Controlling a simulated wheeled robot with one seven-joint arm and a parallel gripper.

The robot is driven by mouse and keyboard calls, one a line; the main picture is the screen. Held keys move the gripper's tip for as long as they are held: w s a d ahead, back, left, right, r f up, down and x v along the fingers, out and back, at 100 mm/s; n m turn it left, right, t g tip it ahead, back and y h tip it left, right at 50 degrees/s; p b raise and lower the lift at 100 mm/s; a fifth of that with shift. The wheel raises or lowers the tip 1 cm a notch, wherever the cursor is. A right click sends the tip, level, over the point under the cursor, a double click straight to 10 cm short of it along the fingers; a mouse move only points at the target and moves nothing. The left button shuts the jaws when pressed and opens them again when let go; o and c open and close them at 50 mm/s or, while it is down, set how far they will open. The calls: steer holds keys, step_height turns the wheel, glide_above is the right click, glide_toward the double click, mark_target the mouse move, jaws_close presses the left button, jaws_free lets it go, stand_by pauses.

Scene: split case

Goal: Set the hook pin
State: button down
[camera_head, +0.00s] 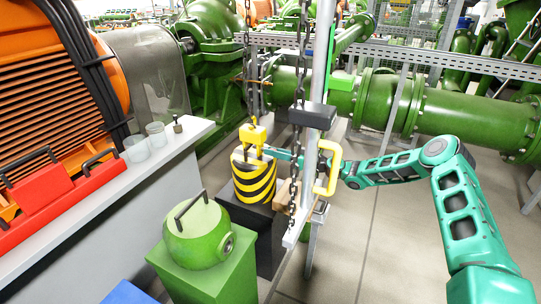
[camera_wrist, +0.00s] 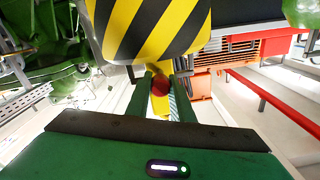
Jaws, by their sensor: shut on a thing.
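The yellow hook piece (camera_head: 253,135) hangs on a chain above a black-and-yellow striped block (camera_head: 254,180), which stands on a dark box. The striped block fills the top of the wrist view (camera_wrist: 150,25). My gripper (camera_head: 270,151) reaches in from the right, just beside the hook piece. In the wrist view my gripper (camera_wrist: 161,92) has its two fingers closed around a red round knob (camera_wrist: 160,86), which looks like the head of the hook pin. A yellow part shows behind the knob. The pin's shaft and how far it sits in the hook are hidden.
A pale post (camera_head: 318,80) with a yellow handle (camera_head: 331,168) and hanging chains stands close to my arm. A green handled casing (camera_head: 199,236) is in front. The left bench holds red cases (camera_head: 45,203) and clear jars (camera_head: 137,149). Floor at right is clear.

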steer(key=c, duration=1.5)
jaws_free()
steer(key=shift+w+d, duration=0.2)
steer(key=shift+d, duration=0.05)
steer(key=shift+c, duration=0.2)
steer(key=shift+s+a, duration=0.1)
steer(key=v, duration=1)
steer(key=shift+d, duration=0.4)
steer(key=shift+s+f, duration=0.1)
